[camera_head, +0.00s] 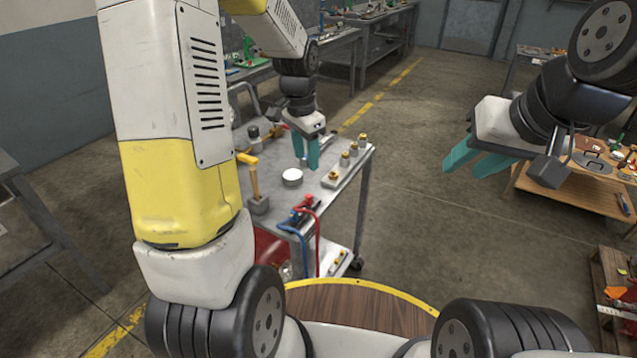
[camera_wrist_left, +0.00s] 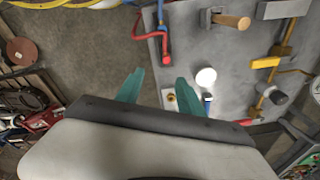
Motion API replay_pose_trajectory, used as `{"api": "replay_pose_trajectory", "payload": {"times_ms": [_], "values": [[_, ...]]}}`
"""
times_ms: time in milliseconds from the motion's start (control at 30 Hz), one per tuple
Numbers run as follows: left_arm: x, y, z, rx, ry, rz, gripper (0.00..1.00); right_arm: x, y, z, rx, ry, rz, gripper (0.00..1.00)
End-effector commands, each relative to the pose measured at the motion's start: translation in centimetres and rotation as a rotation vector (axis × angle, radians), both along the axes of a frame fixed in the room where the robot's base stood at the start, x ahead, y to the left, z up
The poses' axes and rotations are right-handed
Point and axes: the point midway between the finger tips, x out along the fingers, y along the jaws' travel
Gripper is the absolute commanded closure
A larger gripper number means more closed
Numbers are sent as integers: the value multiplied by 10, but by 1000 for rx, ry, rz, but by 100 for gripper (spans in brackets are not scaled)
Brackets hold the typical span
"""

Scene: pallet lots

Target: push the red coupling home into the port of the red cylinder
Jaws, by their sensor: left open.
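A red hose with a red fitting (camera_head: 308,203), probably the red coupling, stands at the near corner of the grey cart beside a blue one. Its red hose (camera_wrist_left: 150,35) also shows in the wrist view. A red body (camera_head: 270,248), perhaps the red cylinder, sits below the cart top, largely hidden by my arm; its port cannot be made out. My left gripper (camera_head: 306,165) is above the cart top, beyond the red fitting, its fingers apart and empty; they also show in the wrist view (camera_wrist_left: 158,78). My right gripper (camera_head: 466,173) is over open floor, fingers apart and empty.
A wooden table (camera_head: 555,190) with tools stands at right. Clear floor lies between it and the cart.

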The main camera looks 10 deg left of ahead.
Motion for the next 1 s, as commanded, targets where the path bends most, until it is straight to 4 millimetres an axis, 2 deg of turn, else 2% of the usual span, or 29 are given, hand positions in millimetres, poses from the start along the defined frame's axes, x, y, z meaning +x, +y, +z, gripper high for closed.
{"api": "replay_pose_trajectory", "payload": {"times_ms": [33, 100, 200, 300, 400, 733, 1000], "values": [[9, 0, -22, 12, 33, -41, 55, 0, 0, 0, 0, 0, 0, 64], [19, 0, -46, 25, 63, -98, 55, 0, 0, 0, 0, 0, 0, 64], [28, 0, -72, 37, 93, -157, 55, 0, 0, 0, 0, 0, 0, 64], [33, 1, -87, 42, 110, -191, 55, 0, 0, 0, 0, 0, 0, 64], [34, 1, -93, 45, 116, -206, 55, 0, 0, 0, 0, 0, 0, 64], [34, 1, -94, 44, 117, -206, 55, 0, 0, 0, 0, 0, 0, 64], [34, 1, -118, 45, 118, -205, 55, 0, 0, 0, 0, 0, 0, 64]]}}
